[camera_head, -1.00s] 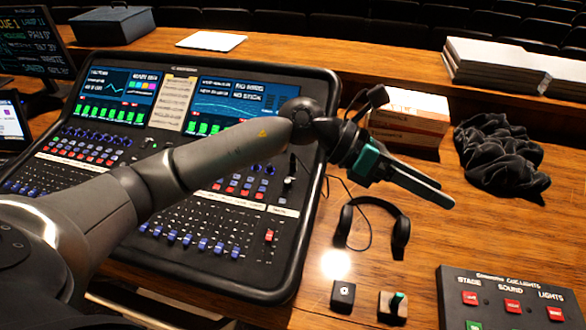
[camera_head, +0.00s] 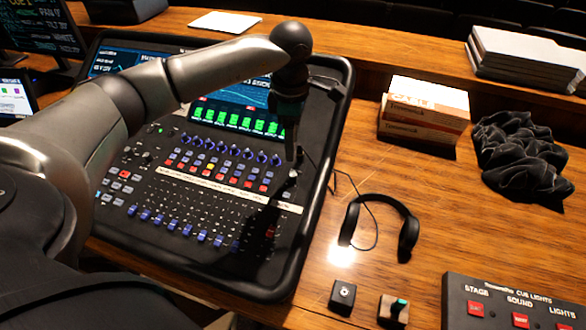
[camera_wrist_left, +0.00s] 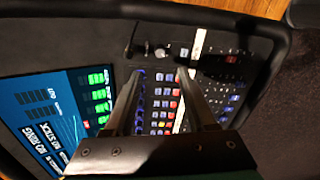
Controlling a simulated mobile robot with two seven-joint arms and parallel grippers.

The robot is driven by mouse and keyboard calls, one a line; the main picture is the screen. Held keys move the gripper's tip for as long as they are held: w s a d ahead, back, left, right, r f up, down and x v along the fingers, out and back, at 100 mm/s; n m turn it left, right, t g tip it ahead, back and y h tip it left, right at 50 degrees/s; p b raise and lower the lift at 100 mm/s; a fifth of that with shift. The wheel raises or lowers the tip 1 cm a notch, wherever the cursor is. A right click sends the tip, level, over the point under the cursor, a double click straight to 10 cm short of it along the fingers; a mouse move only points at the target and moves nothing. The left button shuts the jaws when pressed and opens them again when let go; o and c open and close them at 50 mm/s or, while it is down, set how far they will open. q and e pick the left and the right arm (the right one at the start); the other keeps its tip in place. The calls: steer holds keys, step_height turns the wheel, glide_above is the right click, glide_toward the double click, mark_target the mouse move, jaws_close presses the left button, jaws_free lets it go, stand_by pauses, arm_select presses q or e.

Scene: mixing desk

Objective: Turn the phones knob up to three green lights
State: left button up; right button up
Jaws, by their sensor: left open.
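The mixing desk (camera_head: 256,232) lies under my left arm. A small pale knob (camera_head: 292,174) sits near its right edge, probably the phones knob; its label is too small to read. My left gripper (camera_head: 290,152) points down just above and behind this knob. In the left wrist view, the two fingers of the gripper (camera_wrist_left: 160,73) are apart with nothing held between them. The small knob (camera_wrist_left: 160,53) shows just beyond the fingertips. I cannot make out any green lights beside it. My right gripper is not in view.
Headphones (camera_head: 408,232) lie on the wooden desktop right of the mixer, with a cable running toward it. A small switch box (camera_head: 393,310), a cue lights panel (camera_head: 515,305), boxes (camera_head: 425,110) and black cloth (camera_head: 522,155) lie further right. Wood between them is clear.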

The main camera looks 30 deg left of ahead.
mark_target(293, 173)
arm_select(q)
steer(key=f, duration=1)
steer(key=shift+w+a, duration=0.1)
steer(key=shift+w, duration=0.25)
jaws_close()
